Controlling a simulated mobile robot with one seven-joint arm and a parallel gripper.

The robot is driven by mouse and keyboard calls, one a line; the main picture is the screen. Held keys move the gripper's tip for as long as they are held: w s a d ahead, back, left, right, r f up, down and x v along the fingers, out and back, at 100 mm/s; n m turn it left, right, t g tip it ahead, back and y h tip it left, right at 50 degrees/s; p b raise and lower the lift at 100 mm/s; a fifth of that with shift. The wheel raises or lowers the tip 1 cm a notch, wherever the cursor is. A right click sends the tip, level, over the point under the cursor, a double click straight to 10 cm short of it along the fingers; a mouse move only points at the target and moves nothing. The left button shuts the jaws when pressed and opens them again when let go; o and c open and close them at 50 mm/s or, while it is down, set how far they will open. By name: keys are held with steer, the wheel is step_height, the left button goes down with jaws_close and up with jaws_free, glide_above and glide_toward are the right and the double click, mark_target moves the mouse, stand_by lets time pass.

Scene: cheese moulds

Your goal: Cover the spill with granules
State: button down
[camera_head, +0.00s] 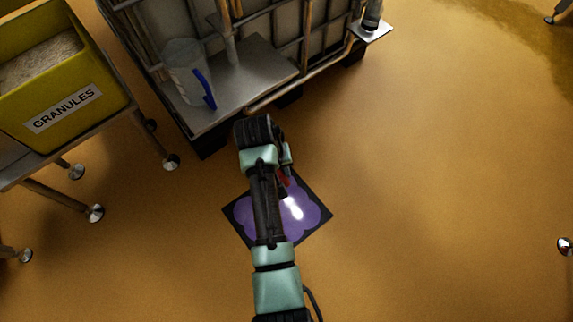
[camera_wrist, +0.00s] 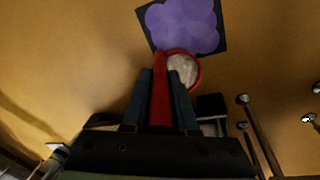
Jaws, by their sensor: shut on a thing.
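The spill (camera_head: 310,216) is a purple patch on a dark square mat (camera_head: 234,208) on the floor. My arm hides part of it in the head view, and a bright glare lies on it. The spill also shows whole or nearly so at the top of the wrist view (camera_wrist: 183,24). My gripper (camera_wrist: 168,78) is shut on the handle of a red scoop (camera_wrist: 159,102). Pale granules (camera_wrist: 184,68) lie in the scoop's bowl. In the wrist view the bowl overlaps the mat's near edge; its height above the floor is unclear. No granules show on the spill.
A yellow bin (camera_head: 92,112) labelled GRANULES stands on a table at the left, with pale granules (camera_head: 40,62) inside. A caged tank (camera_head: 290,35) stands behind the mat, with a clear jug (camera_head: 184,72) with a blue handle on its ledge. The floor at right is open.

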steer(key=s+a+f+t+h+b, duration=0.7)
steer(key=a+h+b, duration=0.3)
steer(key=b, duration=0.9)
steer(key=shift+f+t+h, duration=0.5)
steer(key=shift+f+h, duration=0.1)
steer(key=shift+f, duration=0.05)
steer(key=shift+s+r, duration=0.1)
stand_by(1.0)
